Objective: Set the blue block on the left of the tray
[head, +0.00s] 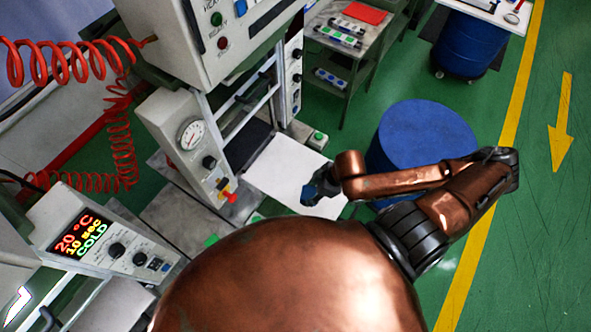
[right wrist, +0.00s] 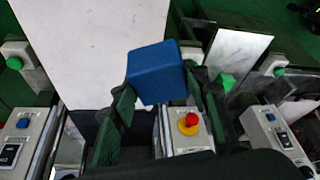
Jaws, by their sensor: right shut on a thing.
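My right gripper (head: 320,187) is shut on the blue block (right wrist: 155,73), which sits between its two dark green fingers in the right wrist view. The block shows only as a small dark blue patch (head: 308,196) in the head view. A white flat sheet or tray (head: 280,165) lies below, in front of the press. The gripper and block are over its right part in the head view; the height above it is hard to tell. The white surface also shows in the right wrist view (right wrist: 75,45), behind the block. My left gripper is not in view.
The press (head: 190,135) with a gauge and red knob stands left of the tray. A control box with a display (head: 85,235) is at lower left. A blue drum (head: 415,130) stands right of the tray, behind my right arm. A grey shelf cart (head: 345,45) is further back.

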